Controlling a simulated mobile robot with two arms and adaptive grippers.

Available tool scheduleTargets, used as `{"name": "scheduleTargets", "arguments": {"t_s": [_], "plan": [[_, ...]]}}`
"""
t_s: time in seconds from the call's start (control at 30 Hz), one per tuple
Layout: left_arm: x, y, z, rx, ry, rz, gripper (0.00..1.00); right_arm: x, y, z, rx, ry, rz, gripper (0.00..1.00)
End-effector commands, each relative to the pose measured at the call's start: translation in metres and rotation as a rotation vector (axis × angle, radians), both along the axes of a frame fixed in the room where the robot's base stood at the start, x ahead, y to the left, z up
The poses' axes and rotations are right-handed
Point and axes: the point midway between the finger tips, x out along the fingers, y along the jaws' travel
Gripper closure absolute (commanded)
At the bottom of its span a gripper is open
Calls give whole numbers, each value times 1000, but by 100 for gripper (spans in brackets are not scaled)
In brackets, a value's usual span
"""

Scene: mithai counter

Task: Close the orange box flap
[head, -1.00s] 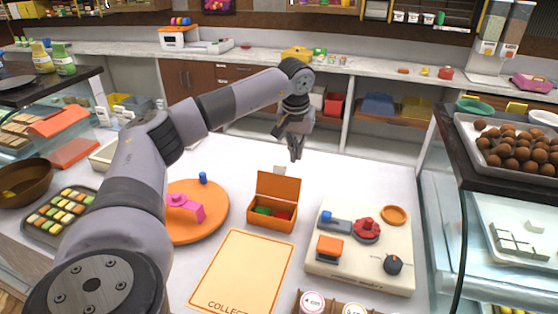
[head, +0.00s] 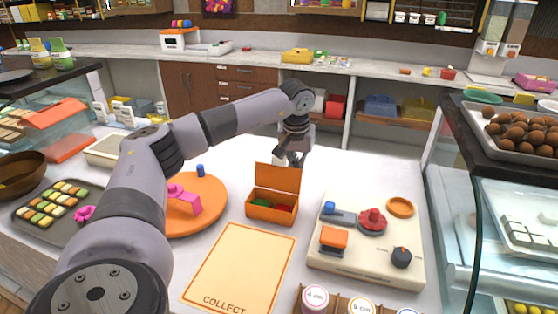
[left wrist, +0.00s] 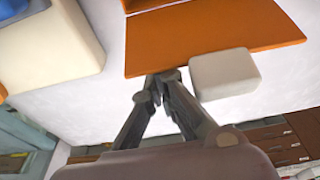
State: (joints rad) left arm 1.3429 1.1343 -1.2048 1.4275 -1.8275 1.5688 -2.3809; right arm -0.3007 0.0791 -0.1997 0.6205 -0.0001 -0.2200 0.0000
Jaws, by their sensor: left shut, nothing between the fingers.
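The orange box (head: 271,213) stands open on the white counter, with green and red pieces inside. Its orange flap (head: 277,179) stands up at the box's back edge, leaning slightly back. My left gripper (head: 293,161) is shut and empty, just behind the flap's top edge. In the left wrist view the flap (left wrist: 210,38) fills the top. The shut fingertips (left wrist: 158,77) are close to its edge; I cannot tell whether they touch it. A small white block (left wrist: 223,73) is beside the fingertips, behind the flap. My right gripper is not in view.
An orange turntable (head: 212,215) with pink and blue pieces is left of the box. A cream control panel (head: 365,270) is to the right. An orange-bordered collect mat (head: 240,265) lies in front. Glass display cases flank the counter.

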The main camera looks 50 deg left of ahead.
Motion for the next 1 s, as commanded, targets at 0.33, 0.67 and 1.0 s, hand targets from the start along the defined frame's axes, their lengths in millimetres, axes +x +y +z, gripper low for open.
{"name": "scheduleTargets", "arguments": {"t_s": [0.33,0.67,1.0], "plan": [[-13,-6,-1,1,3,2,100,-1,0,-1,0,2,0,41],[-28,-14,-1,2,3,1,100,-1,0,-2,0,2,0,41],[-37,-20,0,0,0,1,100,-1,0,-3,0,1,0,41]]}}
